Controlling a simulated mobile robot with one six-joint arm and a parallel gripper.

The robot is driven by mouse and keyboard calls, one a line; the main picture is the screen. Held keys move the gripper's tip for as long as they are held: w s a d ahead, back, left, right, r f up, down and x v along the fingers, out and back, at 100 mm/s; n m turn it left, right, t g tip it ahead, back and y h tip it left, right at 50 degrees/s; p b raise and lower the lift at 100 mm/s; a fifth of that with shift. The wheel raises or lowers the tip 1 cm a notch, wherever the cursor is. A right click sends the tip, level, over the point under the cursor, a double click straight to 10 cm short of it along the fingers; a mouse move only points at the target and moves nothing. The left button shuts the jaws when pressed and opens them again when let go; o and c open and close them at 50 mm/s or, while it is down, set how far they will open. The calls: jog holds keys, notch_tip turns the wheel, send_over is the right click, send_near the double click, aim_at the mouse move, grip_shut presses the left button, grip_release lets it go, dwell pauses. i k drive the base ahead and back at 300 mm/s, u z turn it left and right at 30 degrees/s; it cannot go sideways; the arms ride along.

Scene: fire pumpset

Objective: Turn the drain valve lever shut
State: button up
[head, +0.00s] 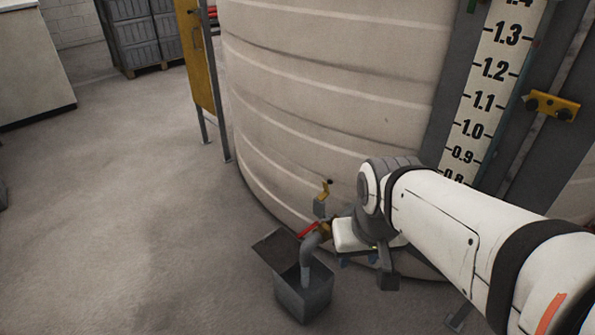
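The drain valve's red lever (309,230) shows low at the tank's front, beside a brass valve body (325,229). A grey elbow pipe (309,250) bends from the valve down into an open grey box (303,298) on the floor. My gripper (367,262) is just right of the valve, close to the tank's foot. The lever shows to the left of it, and I cannot tell whether they touch. My wrist and the gripper's white body hide part of the valve's right side. The fingers are small and dark, and their opening is unclear.
A large beige ribbed tank (330,90) fills the middle. A level scale (490,90) is at the right, and a yellow panel on legs (196,60) at the left. The floor (120,220) at left is clear.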

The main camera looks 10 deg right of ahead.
aim_at(311, 226)
jog(key=i, duration=1)
jog(key=z, duration=0.05)
jog(key=k, duration=0.5)
jog(key=u, duration=0.25)
jog(key=i, duration=0.4)
jog(key=z, duration=0.15)
